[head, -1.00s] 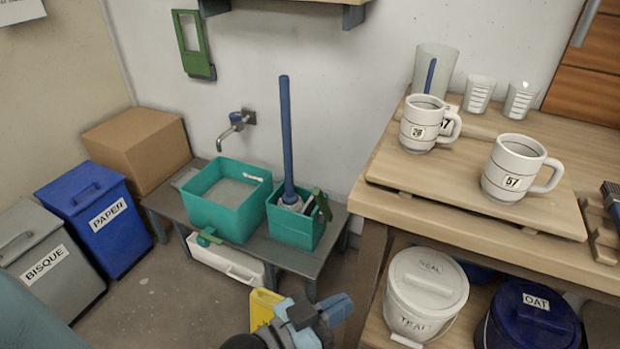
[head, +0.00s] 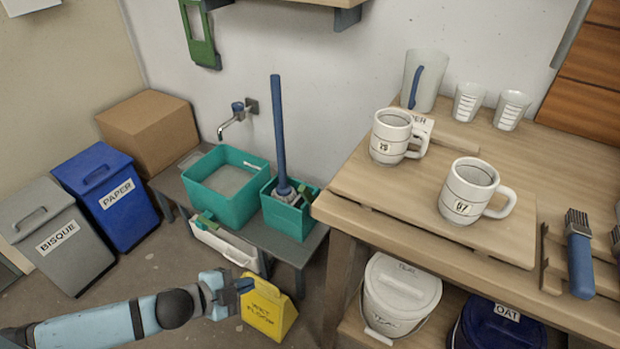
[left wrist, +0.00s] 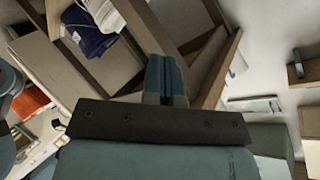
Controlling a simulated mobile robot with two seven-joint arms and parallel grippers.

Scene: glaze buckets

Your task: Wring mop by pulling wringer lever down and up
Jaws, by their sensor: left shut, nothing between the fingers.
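The mop's blue handle (head: 279,130) stands nearly upright, its head down in the teal wringer bucket (head: 289,221) on a low grey bench. A small grey part shows inside the bucket's rim; I cannot make out the wringer lever clearly. My left gripper (head: 243,286) is in front of the bench, below and left of the wringer bucket in the picture and well apart from it. It is shut and empty, with its fingers together in the left wrist view (left wrist: 165,80). My right gripper is in neither view.
A yellow wet-floor sign (head: 268,310) stands close beside my left gripper. A teal basin (head: 225,205) shares the bench (head: 285,250). A wooden table (head: 430,225) with mugs is at the right; labelled bins (head: 108,185) are at the left.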

